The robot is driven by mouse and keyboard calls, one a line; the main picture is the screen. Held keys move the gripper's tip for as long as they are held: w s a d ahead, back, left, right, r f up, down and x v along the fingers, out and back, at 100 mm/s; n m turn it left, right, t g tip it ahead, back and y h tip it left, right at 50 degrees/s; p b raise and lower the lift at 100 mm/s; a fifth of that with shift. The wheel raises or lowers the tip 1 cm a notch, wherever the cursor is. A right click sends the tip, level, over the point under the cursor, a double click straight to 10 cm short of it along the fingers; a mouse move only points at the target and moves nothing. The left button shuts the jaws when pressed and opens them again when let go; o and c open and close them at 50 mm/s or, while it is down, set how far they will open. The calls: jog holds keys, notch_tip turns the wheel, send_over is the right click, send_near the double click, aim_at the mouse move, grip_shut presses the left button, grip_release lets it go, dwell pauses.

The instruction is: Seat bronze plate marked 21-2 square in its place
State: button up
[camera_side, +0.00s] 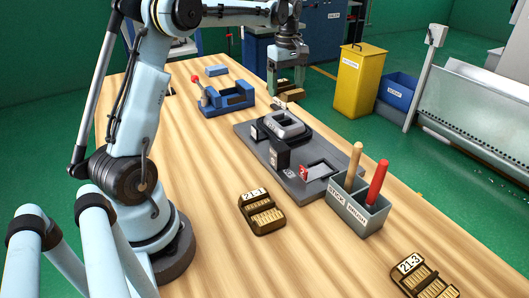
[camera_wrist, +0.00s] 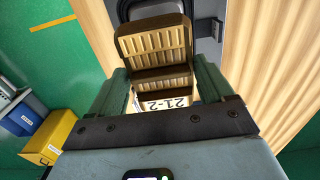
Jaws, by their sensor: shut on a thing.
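The bronze plate marked 21-2 (camera_wrist: 153,43) is ribbed and stepped, with a white label reading 21-2 close to my gripper. My gripper (camera_wrist: 160,88) is shut on it, with a green finger on either side. In the side view, my gripper (camera_side: 285,84) is at the far edge of the table, and the plate (camera_side: 291,95) shows small and partly covered at its fingers. The grey fixture (camera_side: 256,143) lies nearer the camera, apart from the plate, and carries a metal tray-shaped block (camera_side: 285,124), black blocks and a rectangular opening with a red part.
Bronze plates 21-1 (camera_side: 262,213) and 21-3 (camera_side: 422,278) lie on the wooden table. A grey holder (camera_side: 354,212) with two handled tools stands right of the fixture. A blue vise-like device (camera_side: 228,99) stands at the left. Yellow (camera_side: 358,82) and blue bins stand on the floor.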

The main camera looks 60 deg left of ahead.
jog(key=shift+f, duration=3.75)
jog(key=shift+f, duration=0.55)
jog(key=o, duration=1.3)
jog(key=shift+c, duration=0.2)
jog(key=shift+r, duration=2.25)
jog(key=shift+o, duration=0.6)
